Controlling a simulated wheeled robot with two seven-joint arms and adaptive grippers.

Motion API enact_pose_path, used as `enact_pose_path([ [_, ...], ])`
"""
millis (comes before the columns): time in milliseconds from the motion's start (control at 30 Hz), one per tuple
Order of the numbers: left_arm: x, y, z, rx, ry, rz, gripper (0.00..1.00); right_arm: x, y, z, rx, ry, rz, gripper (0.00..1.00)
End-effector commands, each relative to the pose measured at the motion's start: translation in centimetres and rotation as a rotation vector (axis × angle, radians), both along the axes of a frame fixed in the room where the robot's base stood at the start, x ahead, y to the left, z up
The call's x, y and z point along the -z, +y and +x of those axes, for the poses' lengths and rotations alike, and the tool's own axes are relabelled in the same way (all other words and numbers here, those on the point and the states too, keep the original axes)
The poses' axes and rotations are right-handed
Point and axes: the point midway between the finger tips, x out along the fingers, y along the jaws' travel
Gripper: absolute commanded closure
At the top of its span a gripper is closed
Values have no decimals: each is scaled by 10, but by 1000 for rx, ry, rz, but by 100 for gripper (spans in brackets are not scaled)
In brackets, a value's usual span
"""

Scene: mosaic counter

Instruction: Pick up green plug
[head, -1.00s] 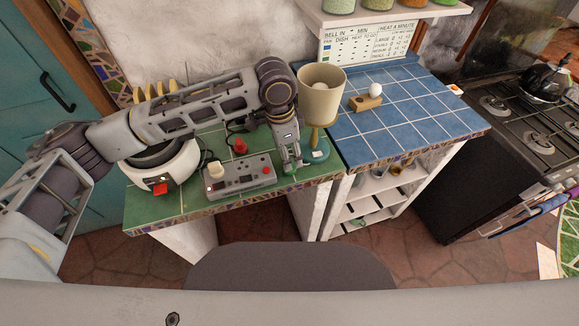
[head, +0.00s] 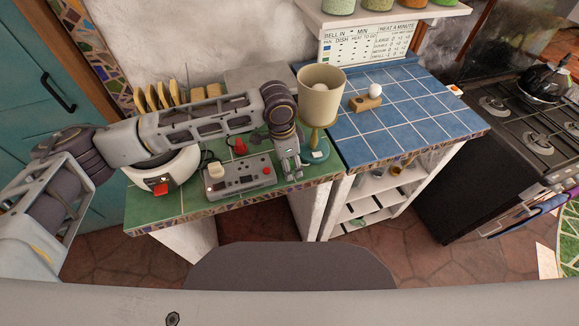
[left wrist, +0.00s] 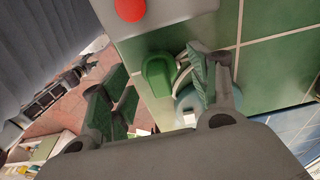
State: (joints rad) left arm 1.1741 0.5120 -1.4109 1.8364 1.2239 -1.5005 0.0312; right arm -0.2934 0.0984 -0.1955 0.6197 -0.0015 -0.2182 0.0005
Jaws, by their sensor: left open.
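The green plug (left wrist: 158,74) lies on the green-tiled counter near its front edge in the left wrist view. It appears between the two fingers of my left gripper (left wrist: 152,84), ahead of them. The gripper is open, and I see no finger closed on the plug. In the head view my left gripper (head: 292,174) points down at the counter's front edge, right of the grey control box. There the gripper mostly hides the plug.
The grey control box (head: 240,183) with knobs stands left of the gripper. A beige lamp (head: 321,100) on a teal base (head: 317,152) stands close on the right. A white appliance (head: 177,170) is at left. The blue-tiled counter (head: 405,113) is mostly clear.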

Motion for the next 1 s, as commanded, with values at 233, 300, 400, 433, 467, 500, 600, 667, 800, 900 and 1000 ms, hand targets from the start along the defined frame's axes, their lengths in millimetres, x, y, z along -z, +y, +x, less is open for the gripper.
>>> enact_pose_path([
  [233,11,-1,0,0,0,0,39,0,2,0,0,0,2,60],
  [300,11,-1,0,0,0,0,39,0,2,0,0,0,2,60],
  [400,11,-1,0,0,0,0,39,0,3,0,1,1,3,60],
  [433,11,-1,0,0,0,0,39,0,3,0,1,1,3,60],
  [467,11,-1,0,0,0,0,39,0,3,0,1,1,4,60],
  [500,11,-1,0,0,0,0,39,0,3,0,1,1,4,60],
  [600,11,-1,0,0,0,0,39,0,4,-1,1,1,4,60],
  [667,11,-1,0,0,0,0,44,0,4,-1,1,1,4,60],
  [800,11,-1,0,0,0,0,62,0,4,-1,1,1,4,60],
  [900,11,-1,0,0,0,0,75,0,4,-1,0,2,4,60],
  [1000,11,-1,0,0,0,0,86,0,4,-1,0,2,4,60],
])
